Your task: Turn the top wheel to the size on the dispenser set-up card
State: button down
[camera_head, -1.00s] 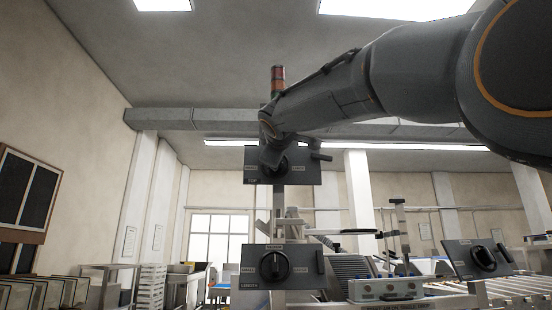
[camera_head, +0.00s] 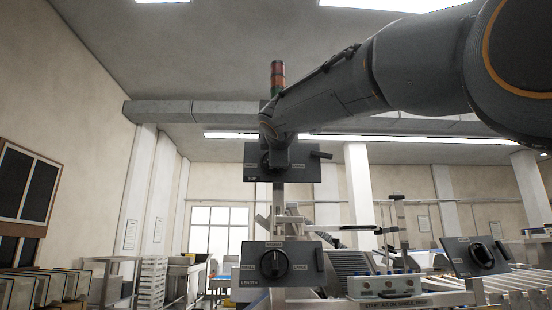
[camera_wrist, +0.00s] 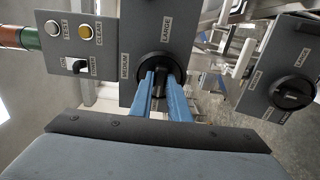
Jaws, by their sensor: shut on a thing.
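The top wheel is a dark round knob (camera_wrist: 158,60) on a grey panel (camera_wrist: 133,28) in the wrist view. My gripper (camera_wrist: 164,84) has its blue fingers shut on the knob's grip bar. MEDIUM and LARGE labels show beside the knob; any third label is hidden behind my gripper. I cannot tell for sure which size the pointer marks. In the head view the panel marked TOP (camera_head: 308,171) stands on a post, and my wrist covers most of its knob. No readable set-up card is in view.
Below is the LENGTH panel (camera_head: 302,276) with its black knob (camera_head: 274,264), also at right in the wrist view (camera_wrist: 292,93). Another knob panel (camera_head: 458,257) stands at right. A stack light (camera_head: 278,76) rises behind my wrist. A button box (camera_head: 385,286) sits lower right.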

jog(key=c, duration=1.7)
grip_release()
jog(key=shift+s, duration=0.1)
jog(key=shift+s+b, duration=1.7)
jog(key=shift+s, duration=2.15)
